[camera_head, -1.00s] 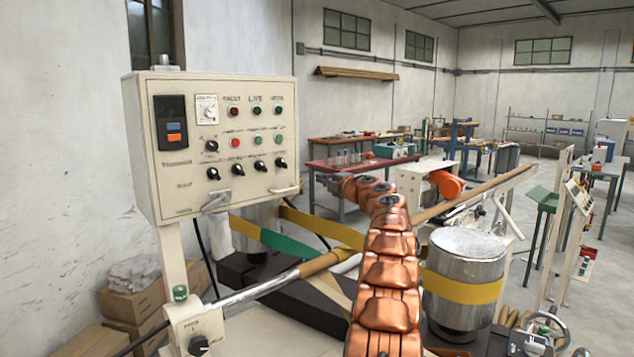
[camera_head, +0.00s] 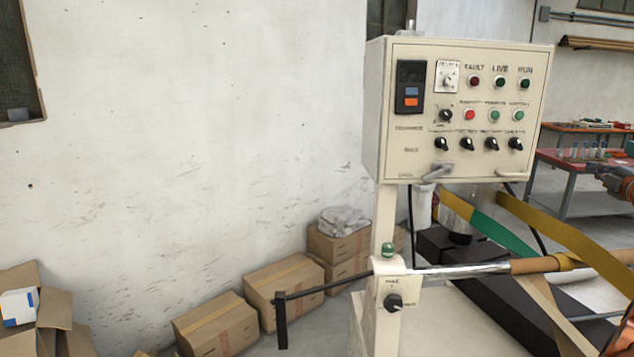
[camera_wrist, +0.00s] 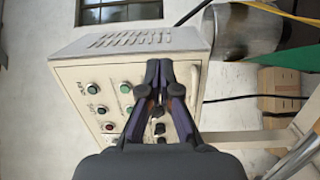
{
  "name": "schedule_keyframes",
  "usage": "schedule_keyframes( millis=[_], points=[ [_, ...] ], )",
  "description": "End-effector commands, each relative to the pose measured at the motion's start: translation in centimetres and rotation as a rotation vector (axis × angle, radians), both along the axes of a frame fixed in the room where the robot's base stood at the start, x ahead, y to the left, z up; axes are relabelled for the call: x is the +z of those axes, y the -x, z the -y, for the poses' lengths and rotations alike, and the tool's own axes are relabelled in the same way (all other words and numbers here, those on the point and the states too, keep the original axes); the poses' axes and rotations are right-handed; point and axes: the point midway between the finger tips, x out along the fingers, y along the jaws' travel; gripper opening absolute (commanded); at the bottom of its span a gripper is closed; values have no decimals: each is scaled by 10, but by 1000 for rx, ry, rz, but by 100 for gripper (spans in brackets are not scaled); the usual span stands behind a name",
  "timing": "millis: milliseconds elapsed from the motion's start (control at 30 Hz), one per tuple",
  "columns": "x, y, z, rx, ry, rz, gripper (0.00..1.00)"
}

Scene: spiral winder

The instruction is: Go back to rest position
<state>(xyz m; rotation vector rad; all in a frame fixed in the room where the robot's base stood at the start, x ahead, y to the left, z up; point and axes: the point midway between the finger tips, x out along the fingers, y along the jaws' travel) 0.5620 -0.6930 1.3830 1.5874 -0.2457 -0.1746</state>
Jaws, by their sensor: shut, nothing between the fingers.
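My gripper (camera_wrist: 159,82) shows in the wrist view with its two dark fingers together at the tips and nothing between them. The cream control panel (camera_wrist: 75,85) lies beyond the fingers, with its buttons and knobs partly covered by them. I cannot tell whether the fingertips touch it. In the head view the control panel (camera_head: 415,150) stands right of centre on a post, with several buttons, black knobs and a small dark display.
Cardboard boxes (camera_head: 285,285) line the wall's foot. A metal bar (camera_head: 455,271) runs from the post into a brown tube (camera_head: 535,265). Yellow and green bands (camera_head: 500,240) cross at the right. The pale wall (camera_head: 200,130) fills the left.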

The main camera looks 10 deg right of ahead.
Motion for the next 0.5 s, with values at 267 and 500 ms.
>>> schedule_keyframes(
  millis=[267,500],
  points=[
    [79,-54,-56,-54,-138,203,0],
    [113,-81,-105,-140,-324,316,0]
  ],
)
